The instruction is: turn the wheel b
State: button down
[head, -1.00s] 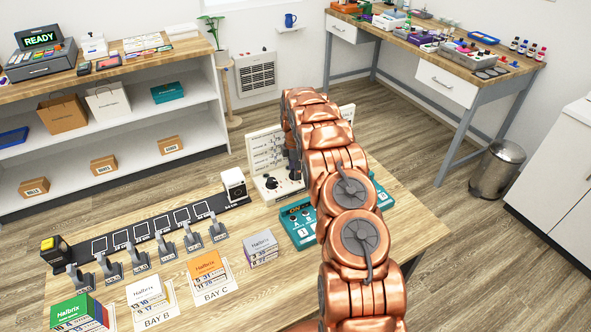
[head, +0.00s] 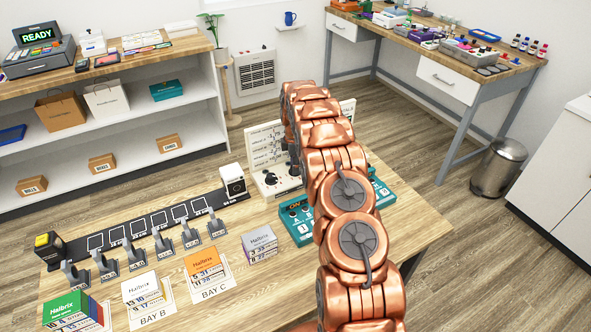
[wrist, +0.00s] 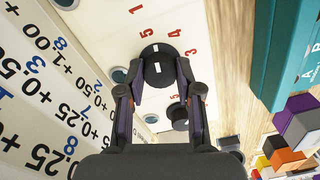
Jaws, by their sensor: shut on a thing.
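A round black wheel (wrist: 157,66) with a white mark on its face sits on a white panel with red numerals 1, 5, 4 and 3 around it, in the wrist view. My gripper (wrist: 158,78) has its two fingers closed on the sides of this wheel. A second black wheel (wrist: 180,117) is close by on the same panel, beside the right finger. No letter shows on either wheel, so I cannot tell which is b. In the head view a black wheel (head: 270,179) shows on the panel's base; my arm hides much of the panel.
A teal box (head: 297,222) with a lit display stands right beside the panel; its edge also shows in the wrist view (wrist: 283,50). An upright white board (head: 265,145) with printed rows stands behind the wheels. Small boxes and a black rail (head: 140,231) fill the table's left.

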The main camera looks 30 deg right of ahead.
jog(key=m+b, duration=0.3)
jog(key=b, duration=0.1)
jog(key=m+b, duration=0.2)
jog(key=shift+f+m, duration=0.3)
jog(key=m+b, duration=0.4)
jog(key=m, duration=0.2)
jog(key=shift+r+b, duration=0.15)
jog(key=shift+b, duration=0.15)
jog(key=m+b, duration=0.2)
jog(key=m, duration=0.4)
jog(key=shift+r+m+b, duration=0.1)
jog(key=shift+m+b, duration=0.2)
jog(key=m+b, duration=0.2)
jog(key=m, duration=0.4)
jog(key=shift+m, duration=0.3)
jog(key=shift+r, duration=0.1)
jog(key=c, duration=0.8)
grip_release()
jog(key=shift+o, duration=0.2)
